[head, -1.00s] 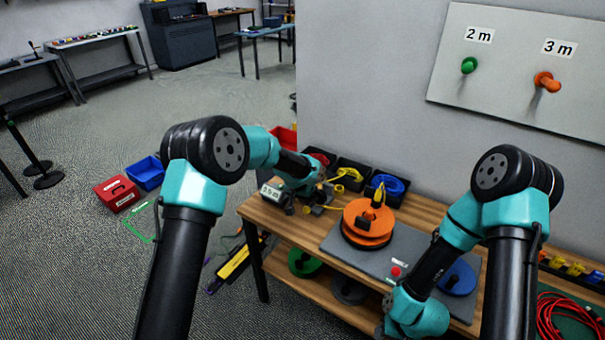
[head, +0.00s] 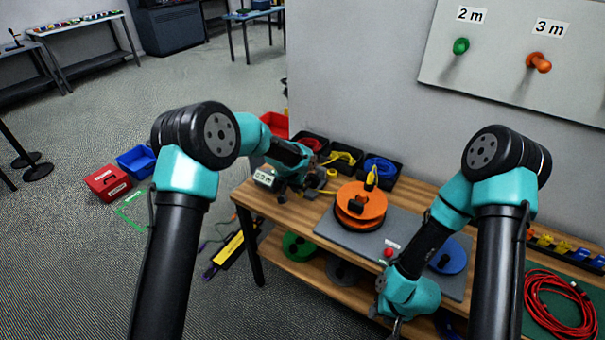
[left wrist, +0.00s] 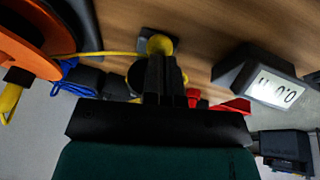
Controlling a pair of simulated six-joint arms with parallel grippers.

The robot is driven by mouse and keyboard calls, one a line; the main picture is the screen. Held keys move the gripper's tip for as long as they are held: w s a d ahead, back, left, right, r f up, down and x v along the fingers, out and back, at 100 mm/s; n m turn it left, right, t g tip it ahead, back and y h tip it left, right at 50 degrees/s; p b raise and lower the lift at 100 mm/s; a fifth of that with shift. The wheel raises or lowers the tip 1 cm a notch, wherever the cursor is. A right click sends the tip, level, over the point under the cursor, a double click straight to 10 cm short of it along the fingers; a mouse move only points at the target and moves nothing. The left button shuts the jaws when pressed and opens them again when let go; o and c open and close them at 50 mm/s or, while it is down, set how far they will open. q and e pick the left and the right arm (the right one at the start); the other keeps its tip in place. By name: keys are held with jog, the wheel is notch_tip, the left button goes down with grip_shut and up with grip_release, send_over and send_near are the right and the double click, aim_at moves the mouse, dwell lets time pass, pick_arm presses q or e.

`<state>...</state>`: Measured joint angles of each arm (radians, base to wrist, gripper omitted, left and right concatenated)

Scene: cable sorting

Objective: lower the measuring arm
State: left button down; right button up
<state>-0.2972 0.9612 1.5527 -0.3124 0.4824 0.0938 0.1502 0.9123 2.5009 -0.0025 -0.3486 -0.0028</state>
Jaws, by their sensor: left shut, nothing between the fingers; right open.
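The measuring device stands at the left end of the bench; its display (head: 264,177) reads about 0.0 m, and the display also shows upside down in the left wrist view (left wrist: 277,90). A yellow wheel (left wrist: 158,45) sits on a dark mount beside it; I cannot make out the measuring arm separately. My left gripper (left wrist: 165,75) is shut and empty, its fingertips right at the yellow wheel; I cannot tell whether they touch. In the head view my left arm hides part of the device. My right gripper (head: 394,328) is open, low at the bench's front edge.
An orange reel (head: 361,200) stands on a grey plate (head: 335,230) with a red button (head: 388,253) and a blue disc (head: 450,255). Black bins (head: 378,172) with cables line the wall. A red cable coil (head: 560,305) lies at right.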

pick_arm(q)
jog(key=v, duration=1.3)
jog(key=shift+w+f, duration=0.1)
jog(key=shift+f, duration=0.05)
jog(key=s+a+f+n, duration=0.1)
jog(key=s+a+f, duration=0.25)
jog(key=f, duration=0.35)
jog(key=s+a+f+n+g, duration=0.1)
jog(key=s+a+f, duration=0.1)
jog(key=s+f, duration=0.35)
jog(key=s+a+f+n, duration=0.1)
jog(key=s+a+f, duration=0.25)
jog(key=f, duration=0.35)
jog(key=s+a+f+n, duration=0.1)
jog(key=s+a+f, duration=0.2)
jog(key=s, duration=0.7)
jog(key=s+a+f+n+h, duration=0.1)
jog(key=s+a+f+n, duration=0.1)
jog(key=s+f, duration=0.4)
jog(key=s+a, duration=0.1)
jog(key=s, duration=0.4)
jog(key=shift+s+a+n+g, duration=0.2)
jog(key=shift+a+n+g, duration=0.1)
jog(key=shift+a, duration=0.05)
